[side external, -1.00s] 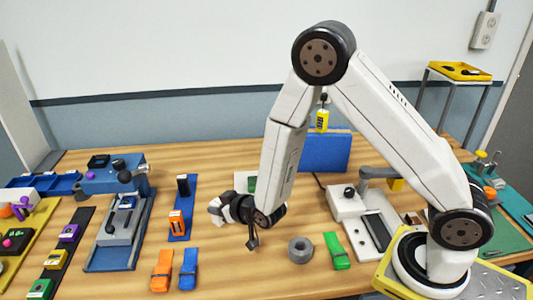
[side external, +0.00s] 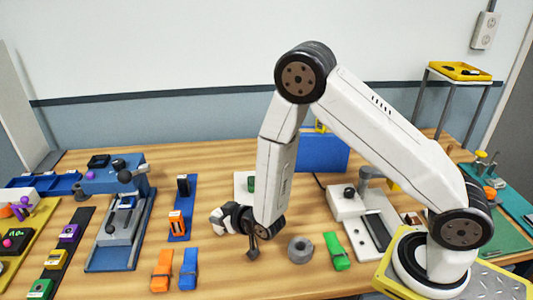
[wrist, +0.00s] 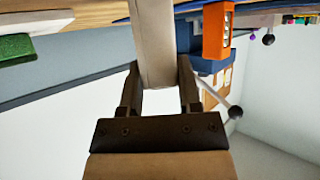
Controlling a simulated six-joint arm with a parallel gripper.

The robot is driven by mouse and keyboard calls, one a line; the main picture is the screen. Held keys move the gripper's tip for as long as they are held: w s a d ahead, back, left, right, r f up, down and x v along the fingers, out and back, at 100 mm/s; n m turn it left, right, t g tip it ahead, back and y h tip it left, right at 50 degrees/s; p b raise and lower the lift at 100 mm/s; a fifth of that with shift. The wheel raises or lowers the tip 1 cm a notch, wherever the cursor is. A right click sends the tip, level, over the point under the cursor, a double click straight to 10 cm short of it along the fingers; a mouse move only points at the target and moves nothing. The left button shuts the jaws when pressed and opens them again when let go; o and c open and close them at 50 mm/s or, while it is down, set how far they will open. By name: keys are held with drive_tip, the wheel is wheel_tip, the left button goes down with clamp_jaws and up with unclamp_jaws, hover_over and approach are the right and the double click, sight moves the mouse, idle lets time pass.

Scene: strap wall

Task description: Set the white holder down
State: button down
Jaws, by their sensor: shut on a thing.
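My gripper (wrist: 160,88) is shut on the white holder (wrist: 153,38), a pale off-white bar between the two dark fingers in the wrist view. The holder runs up out of the top of that view, so its far end is hidden. In the side view my gripper is low over the middle of the table, left of my forearm, pointing left. It is too small there to separate the holder clearly from my wrist parts. I cannot tell whether the holder touches the table.
An orange block (side external: 177,222) and a dark block (side external: 183,185) stand on a blue strip to the left. Orange (side external: 162,270) and blue (side external: 188,268) clips lie in front. A grey ring (side external: 300,249) and green clip (side external: 336,251) lie to the right.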

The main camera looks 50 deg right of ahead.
drive_tip(key=shift+f, duration=0.1)
drive_tip(key=shift+c, duration=1.4)
unclamp_jaws()
drive_tip(key=shift+s, duration=0.1)
drive_tip(key=v, duration=0.7)
drive_tip(key=shift+r, duration=0.2)
drive_tip(key=shift+s, duration=0.15)
drive_tip(key=s+d+r+g, duration=0.7)
drive_tip(key=s+g, duration=0.3)
drive_tip(key=s, duration=0.2)
drive_tip(key=shift+d+r, duration=0.4)
drive_tip(key=shift+r, duration=0.15)
